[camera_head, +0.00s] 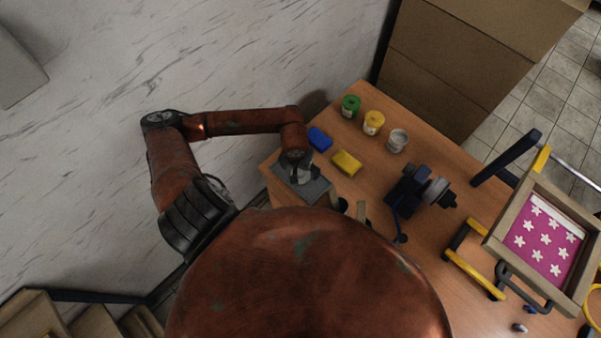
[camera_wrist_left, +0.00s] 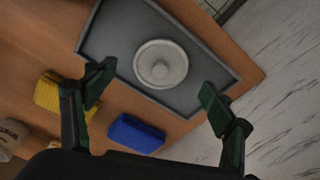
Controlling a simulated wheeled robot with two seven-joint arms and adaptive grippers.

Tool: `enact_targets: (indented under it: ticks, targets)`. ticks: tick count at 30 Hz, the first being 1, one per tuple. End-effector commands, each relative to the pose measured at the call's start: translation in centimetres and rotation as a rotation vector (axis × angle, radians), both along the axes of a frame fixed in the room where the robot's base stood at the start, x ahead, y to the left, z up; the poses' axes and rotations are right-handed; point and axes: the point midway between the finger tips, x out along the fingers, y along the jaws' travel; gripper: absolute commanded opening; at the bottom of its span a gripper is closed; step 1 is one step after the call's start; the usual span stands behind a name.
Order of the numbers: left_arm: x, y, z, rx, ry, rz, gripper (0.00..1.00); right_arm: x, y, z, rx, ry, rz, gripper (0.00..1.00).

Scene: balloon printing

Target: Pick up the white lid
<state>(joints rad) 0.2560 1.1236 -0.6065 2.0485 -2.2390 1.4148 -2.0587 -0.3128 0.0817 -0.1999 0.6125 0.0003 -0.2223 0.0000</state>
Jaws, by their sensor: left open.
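The white lid (camera_wrist_left: 160,64) is round with a small knob. It lies on a grey tray (camera_wrist_left: 105,45) in the left wrist view. My left gripper (camera_wrist_left: 157,85) is open, its two dark green fingers apart on either side of the lid's near side, with nothing between them that I can see held. In the head view my left gripper (camera_head: 301,174) is over the grey tray (camera_head: 318,188) at the table's left corner and hides most of the lid. My right gripper cannot be made out in the head view.
A blue block (camera_head: 319,138) and a yellow block (camera_head: 346,162) lie beside the tray. Green (camera_head: 350,106), yellow (camera_head: 373,123) and white (camera_head: 397,140) pots stand behind. A dark device (camera_head: 418,190) and a framed pink screen (camera_head: 543,240) are to the right.

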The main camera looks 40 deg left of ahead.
Motion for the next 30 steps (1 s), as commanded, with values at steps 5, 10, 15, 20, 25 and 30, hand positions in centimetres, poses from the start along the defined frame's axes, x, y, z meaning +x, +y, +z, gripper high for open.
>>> enact_targets:
  ticks: [5, 10, 15, 20, 25, 30]
  targets:
    - [0.3, 0.1, -2.1, -0.001, 0.002, 0.004, 0.77, 0.4, 0.0, 0.7, 0.001, -0.005, 0.000, 0.73]
    - [0.3, 0.2, -2.6, -0.001, 0.000, 0.004, 0.77, 2.1, 0.1, 0.8, 0.002, -0.027, 0.005, 0.73]
    - [0.3, 0.2, -2.6, 0.000, 0.000, 0.004, 0.74, 2.8, 0.4, 0.8, 0.004, -0.037, 0.005, 0.73]
    - [0.3, 0.2, -2.6, 0.000, 0.000, 0.004, 0.63, 2.6, 0.5, 0.8, 0.006, -0.032, 0.005, 0.73]
    - [0.3, 0.2, -2.6, 0.000, 0.000, 0.004, 0.51, 1.8, 0.4, 0.7, 0.005, -0.024, 0.003, 0.73]
    - [0.3, 0.2, -2.6, 0.000, 0.000, 0.004, 0.46, 1.4, 0.4, 0.7, 0.004, -0.019, 0.002, 0.73]
